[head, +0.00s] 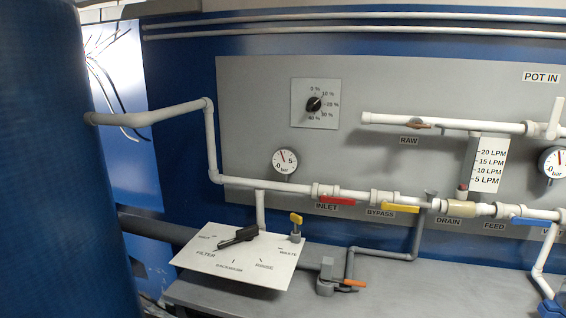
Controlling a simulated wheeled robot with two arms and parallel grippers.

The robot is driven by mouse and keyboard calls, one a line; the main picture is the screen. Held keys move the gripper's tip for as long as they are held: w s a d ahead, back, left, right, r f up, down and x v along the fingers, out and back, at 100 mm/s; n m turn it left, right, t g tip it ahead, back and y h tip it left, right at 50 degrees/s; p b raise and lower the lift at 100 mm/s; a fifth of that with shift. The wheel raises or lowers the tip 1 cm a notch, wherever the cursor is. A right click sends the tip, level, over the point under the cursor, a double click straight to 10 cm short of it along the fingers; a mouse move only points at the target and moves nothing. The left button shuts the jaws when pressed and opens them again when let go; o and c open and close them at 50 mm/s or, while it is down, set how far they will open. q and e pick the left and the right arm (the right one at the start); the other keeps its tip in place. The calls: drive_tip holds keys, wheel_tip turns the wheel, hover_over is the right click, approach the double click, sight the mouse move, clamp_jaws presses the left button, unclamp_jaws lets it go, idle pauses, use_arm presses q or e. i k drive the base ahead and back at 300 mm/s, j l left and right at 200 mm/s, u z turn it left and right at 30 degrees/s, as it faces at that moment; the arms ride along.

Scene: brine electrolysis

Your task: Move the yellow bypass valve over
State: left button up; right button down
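The yellow bypass valve handle (400,208) lies along the white horizontal pipe, just right of the BYPASS label (380,213). The handle looks roughly in line with the pipe. A second, smaller yellow handle (296,218) stands on a grey fitting behind the tilted white selector plate (240,284). Neither of my grippers shows in the head view, so nothing is seen touching the valve.
A red INLET handle (337,200) sits left of the bypass valve. A blue FEED handle (531,222) is to the right. An orange handle (349,282) is low on the grey bench (420,290). A large blue cylinder (50,170) fills the left side.

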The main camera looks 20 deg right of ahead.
sight(384, 206)
drive_tip(key=z, duration=1.3)
